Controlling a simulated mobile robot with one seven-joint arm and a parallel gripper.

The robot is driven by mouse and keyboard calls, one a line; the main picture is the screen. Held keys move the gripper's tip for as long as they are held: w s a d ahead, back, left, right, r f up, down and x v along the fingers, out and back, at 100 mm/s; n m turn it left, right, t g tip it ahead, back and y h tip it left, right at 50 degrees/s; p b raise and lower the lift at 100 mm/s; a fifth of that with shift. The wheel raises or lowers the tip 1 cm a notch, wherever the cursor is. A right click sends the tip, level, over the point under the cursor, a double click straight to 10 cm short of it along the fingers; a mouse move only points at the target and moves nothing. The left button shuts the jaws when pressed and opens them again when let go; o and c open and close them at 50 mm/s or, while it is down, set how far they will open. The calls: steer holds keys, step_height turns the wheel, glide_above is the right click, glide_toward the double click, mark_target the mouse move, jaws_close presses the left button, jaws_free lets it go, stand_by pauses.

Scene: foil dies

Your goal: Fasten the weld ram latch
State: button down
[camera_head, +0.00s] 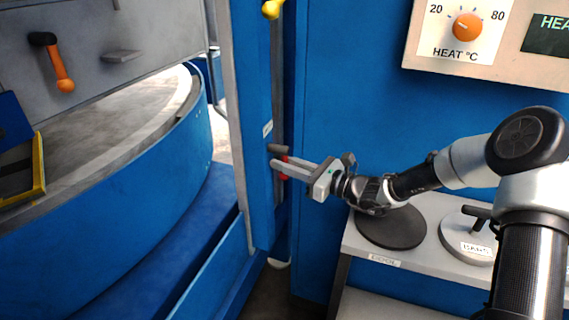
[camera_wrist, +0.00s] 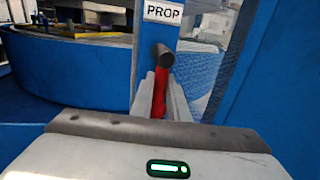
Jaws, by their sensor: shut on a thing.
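My gripper (camera_head: 278,157) is shut on a red handle (camera_head: 284,168) with a dark end on the blue upright post. In the wrist view my gripper (camera_wrist: 161,95) has a finger on each side of the red handle (camera_wrist: 159,92). Its dark round end (camera_wrist: 164,55) sticks out past the fingertips, just under a white PROP label (camera_wrist: 164,11). A lever with an orange grip and black pivot (camera_head: 60,70) hangs on the grey panel at upper left. A yellow knob (camera_head: 271,9) shows at the top of the post. No label names the weld ram latch, so I cannot tell which part it is.
A round blue machine base (camera_head: 140,180) fills the left. At right, a grey shelf (camera_head: 425,258) bears a dark disc (camera_head: 391,228) and a lighter weight-like disc (camera_head: 470,240). A HEAT dial (camera_head: 467,27) is on the panel above. A blue wall stands close behind my gripper.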

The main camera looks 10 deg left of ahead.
steer(key=shift+r, duration=0.1)
steer(key=m+p, duration=0.1)
steer(key=p, duration=0.1)
steer(key=s+m+p, duration=0.1)
steer(key=p, duration=0.1)
steer(key=shift+r, duration=0.35)
steer(key=m+p, duration=0.1)
steer(key=p, duration=0.1)
steer(key=s+m+p, duration=0.1)
steer(key=m+p, duration=0.1)
steer(key=m+h+p, duration=0.1)
steer(key=p, duration=0.2)
steer(key=shift+s+a+r+g, duration=0.2)
steer(key=shift+r+g, duration=0.1)
steer(key=shift+g, duration=0.1)
steer(key=m+p, duration=0.1)
steer(key=p, duration=0.1)
steer(key=s+m+p, duration=0.1)
steer(key=m+p, duration=0.1)
steer(key=shift+r+g, duration=0.3)
steer(key=shift+g, duration=0.1)
steer(key=shift+s+r+m+g+h+p, duration=0.15)
steer(key=shift+m+g+p, duration=0.1)
steer(key=shift+m+p, duration=0.65)
steer(key=shift+s+r+m+g+h+p, duration=0.15)
steer(key=shift+m+g+p, duration=0.1)
steer(key=shift+m+p, duration=0.6)
steer(key=c, duration=1.7)
jaws_free()
